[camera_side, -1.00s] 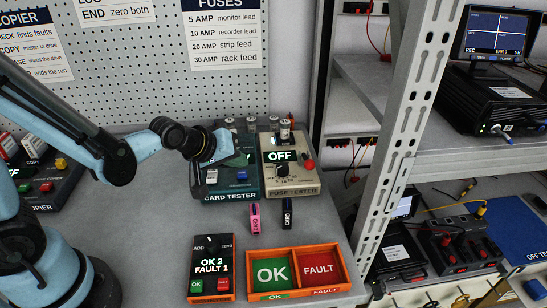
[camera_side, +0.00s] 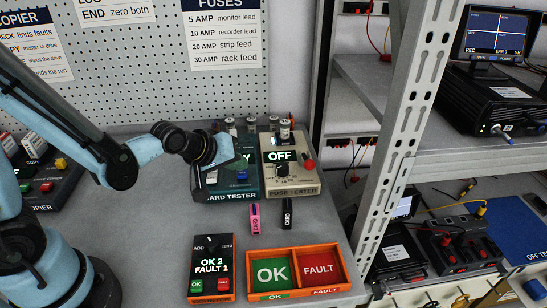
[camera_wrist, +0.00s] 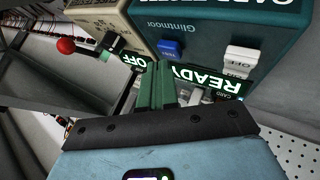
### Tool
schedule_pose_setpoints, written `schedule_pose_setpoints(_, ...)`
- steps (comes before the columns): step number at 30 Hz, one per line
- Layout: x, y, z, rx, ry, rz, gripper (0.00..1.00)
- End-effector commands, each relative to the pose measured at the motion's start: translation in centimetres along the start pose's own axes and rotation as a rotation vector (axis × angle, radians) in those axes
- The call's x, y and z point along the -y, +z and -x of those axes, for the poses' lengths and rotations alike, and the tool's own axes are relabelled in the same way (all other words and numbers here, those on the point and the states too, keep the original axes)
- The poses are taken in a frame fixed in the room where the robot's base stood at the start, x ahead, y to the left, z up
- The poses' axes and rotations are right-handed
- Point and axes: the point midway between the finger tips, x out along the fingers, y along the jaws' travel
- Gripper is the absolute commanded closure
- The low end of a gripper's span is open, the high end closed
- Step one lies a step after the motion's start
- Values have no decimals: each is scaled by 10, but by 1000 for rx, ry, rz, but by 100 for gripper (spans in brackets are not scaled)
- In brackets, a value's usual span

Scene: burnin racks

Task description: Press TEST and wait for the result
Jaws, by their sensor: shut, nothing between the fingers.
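The teal card tester (camera_side: 222,196) stands at the back of the bench, partly hidden behind my arm. No TEST label is legible to me. My gripper has green fingers (camera_wrist: 157,72), shut together and empty, over the tester near the display and short of the blue button in the picture. Contact cannot be told. In the side view, the wrist covers the tester's left part.
The cream fuse tester (camera_side: 292,191), its display reading OFF, stands right beside it. Pink (camera_side: 255,218) and black (camera_side: 287,214) cards lie in front. Nearer are a counter (camera_side: 211,267) showing OK 2, FAULT 1 and an orange OK/FAULT tray (camera_side: 298,250). A rack post (camera_side: 398,150) stands right.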

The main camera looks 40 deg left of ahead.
Motion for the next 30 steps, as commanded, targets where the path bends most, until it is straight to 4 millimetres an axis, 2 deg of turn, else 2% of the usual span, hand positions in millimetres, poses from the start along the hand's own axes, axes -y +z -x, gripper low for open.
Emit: schedule_pose_setpoints(30, 4, 4, -6, 0, 0, 0, 100)
